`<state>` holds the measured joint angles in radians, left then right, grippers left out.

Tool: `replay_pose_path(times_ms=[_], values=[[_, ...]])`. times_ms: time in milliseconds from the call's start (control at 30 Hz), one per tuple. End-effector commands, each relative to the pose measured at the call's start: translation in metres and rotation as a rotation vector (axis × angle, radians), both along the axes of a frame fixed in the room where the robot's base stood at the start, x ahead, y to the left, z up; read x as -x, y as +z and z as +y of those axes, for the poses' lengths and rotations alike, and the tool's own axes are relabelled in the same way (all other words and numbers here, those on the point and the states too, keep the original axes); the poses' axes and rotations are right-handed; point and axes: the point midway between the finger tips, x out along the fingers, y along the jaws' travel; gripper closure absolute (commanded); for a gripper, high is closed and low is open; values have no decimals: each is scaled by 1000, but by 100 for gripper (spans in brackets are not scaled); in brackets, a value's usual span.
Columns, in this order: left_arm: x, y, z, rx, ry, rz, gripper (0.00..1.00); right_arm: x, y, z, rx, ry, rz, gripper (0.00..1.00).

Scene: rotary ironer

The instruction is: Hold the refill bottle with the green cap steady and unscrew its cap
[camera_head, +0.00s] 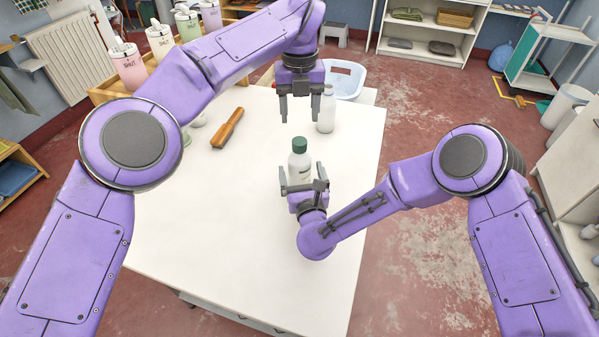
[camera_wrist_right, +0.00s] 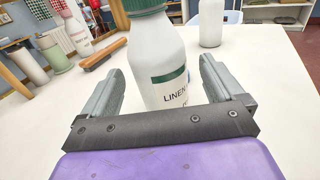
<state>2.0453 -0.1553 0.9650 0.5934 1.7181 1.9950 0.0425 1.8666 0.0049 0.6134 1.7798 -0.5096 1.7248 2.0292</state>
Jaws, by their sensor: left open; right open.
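The refill bottle (camera_head: 299,165) is white with a green cap (camera_head: 300,145) and stands upright on the white table (camera_head: 220,215). In the right wrist view the bottle (camera_wrist_right: 158,55) shows a label with a green band and the word "LINEN"; its cap (camera_wrist_right: 146,6) is cut off by the top edge. My right gripper (camera_head: 304,186) is open and low, its fingers on either side of the bottle's body. Gaps show between both fingers and the bottle in the wrist view. My left gripper (camera_head: 299,119) is open and empty, pointing down above the table, beyond the cap in the picture.
A second white bottle (camera_head: 326,110) stands behind, close to my left gripper in the picture. A brown wooden-handled brush (camera_head: 228,129) lies to the left. A pale blue basin (camera_head: 345,80) and several labelled canisters (camera_head: 128,68) are at the back. The table's front left is clear.

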Motion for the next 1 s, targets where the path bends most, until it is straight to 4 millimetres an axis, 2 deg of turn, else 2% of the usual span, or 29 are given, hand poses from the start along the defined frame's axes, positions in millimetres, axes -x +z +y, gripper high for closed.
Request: replay_pose_path(times_ms=[100, 233, 567, 667, 800, 867, 1000], values=[[0, 0, 0, 0, 0, 0, 41, -23, 0, 4, -1, -1, -1, 6], [0, 0, 0, 0, 0, 0, 41, -38, 0, 7, -1, 0, -1, 6], [0, 0, 0, 0, 0, 0, 41, -45, 0, 9, 0, 1, 0, 6], [0, 0, 0, 0, 0, 0, 41, -45, 0, 8, 0, 1, 0, 35], [0, 0, 0, 0, 0, 0, 41, -44, 0, 8, 0, 1, 0, 80], [0, 0, 0, 0, -1, 0, 41, -44, 0, 8, 0, 1, 0, 100], [0, 0, 0, 0, -104, 0, 41, -44, 0, 8, 0, 1, 0, 100]])
